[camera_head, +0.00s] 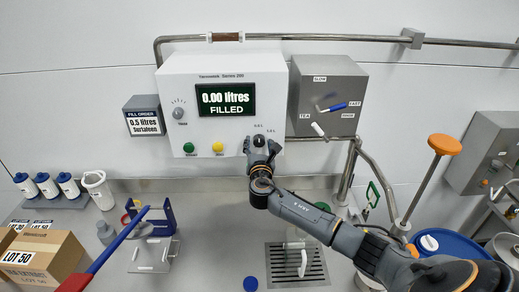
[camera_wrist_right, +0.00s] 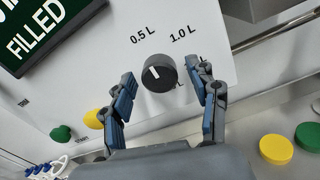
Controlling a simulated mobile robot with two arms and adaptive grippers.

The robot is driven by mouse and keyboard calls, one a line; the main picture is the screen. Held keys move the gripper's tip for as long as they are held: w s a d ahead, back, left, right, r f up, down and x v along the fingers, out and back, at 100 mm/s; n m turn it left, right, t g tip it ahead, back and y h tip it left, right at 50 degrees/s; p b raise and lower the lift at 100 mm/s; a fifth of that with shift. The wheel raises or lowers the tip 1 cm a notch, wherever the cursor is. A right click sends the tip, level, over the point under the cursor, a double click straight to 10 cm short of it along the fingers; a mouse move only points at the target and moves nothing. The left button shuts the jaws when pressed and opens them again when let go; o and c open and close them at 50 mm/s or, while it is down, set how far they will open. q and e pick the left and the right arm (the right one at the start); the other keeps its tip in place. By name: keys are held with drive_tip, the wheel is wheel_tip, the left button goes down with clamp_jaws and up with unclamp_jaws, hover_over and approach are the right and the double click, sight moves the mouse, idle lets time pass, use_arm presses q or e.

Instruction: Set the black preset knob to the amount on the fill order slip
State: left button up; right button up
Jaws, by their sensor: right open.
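The black preset knob (camera_wrist_right: 159,73) is on the white panel (camera_head: 180,100). Its white mark slants to the upper left, closer to the 0.5 L label (camera_wrist_right: 143,37) than to the 1.0 L label (camera_wrist_right: 183,34). Another label below right of it is partly hidden. The fill order slip (camera_head: 143,121) reads 0.5 litres. The display (camera_head: 226,100) reads 0.00 litres, FILLED. My right gripper (camera_head: 262,145) is at the knob; in the right wrist view (camera_wrist_right: 164,92) its open fingers stand either side of the knob, with gaps. My left gripper is not in view.
Green (camera_head: 188,147) and yellow (camera_head: 217,147) buttons sit left of the knob, and a smaller grey dial (camera_head: 178,113) above them. A grey box (camera_head: 335,90) with levers is to the right. Boxes (camera_head: 42,258) and bottles (camera_head: 48,185) stand on the counter at left.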

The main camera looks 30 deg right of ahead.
drive_tip(key=v, duration=1.2)
drive_tip(key=shift+d, duration=0.1)
